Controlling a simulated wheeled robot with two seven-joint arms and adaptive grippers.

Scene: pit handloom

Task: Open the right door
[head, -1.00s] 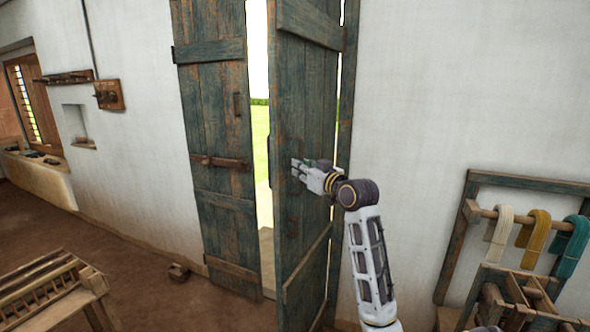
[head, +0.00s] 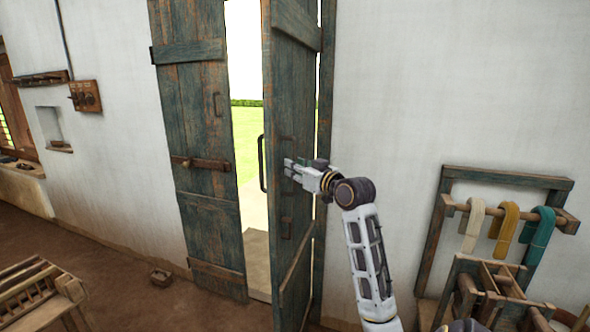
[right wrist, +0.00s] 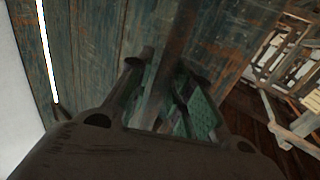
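The right door (head: 296,95), weathered blue-green planks, stands partly open, swung inward, with bright daylight in the gap beside it. My left gripper is not in view.
A rack with hanging yarn (head: 505,225) and a wooden frame (head: 490,285) stand at the right by the wall. A slatted wooden piece (head: 40,290) is at the lower left. A small block (head: 161,277) lies on the floor near the left door. Floor before the doors looks clear.

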